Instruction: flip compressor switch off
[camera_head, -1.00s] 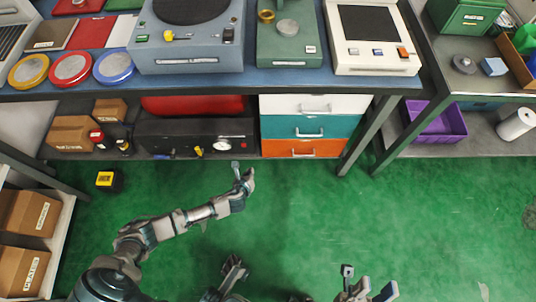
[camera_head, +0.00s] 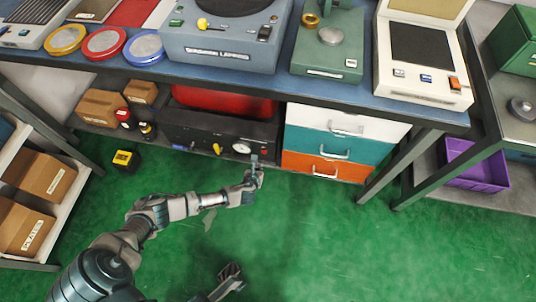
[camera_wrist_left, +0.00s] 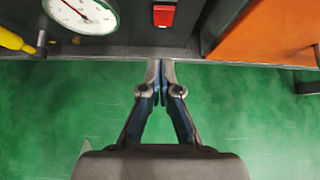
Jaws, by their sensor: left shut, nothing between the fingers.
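The compressor (camera_head: 200,128) is a black box with a red tank (camera_head: 225,101) on the lower shelf under the bench. Its front carries a white gauge (camera_head: 241,147) and a small red switch (camera_head: 264,149) near its right end. In the left wrist view the red switch (camera_wrist_left: 164,16) is straight ahead of the fingers, with the gauge (camera_wrist_left: 82,10) to its left. My left gripper (camera_head: 254,160) is shut and empty just in front of the switch. Its fingertips (camera_wrist_left: 161,64) appear apart from the switch.
A drawer unit (camera_head: 339,150) stands close right of the compressor; its orange side (camera_wrist_left: 262,32) shows in the wrist view. A yellow lever (camera_wrist_left: 14,40) is left of the gauge. The bench edge (camera_head: 300,86) overhangs above. Green floor (camera_head: 320,240) is clear in front.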

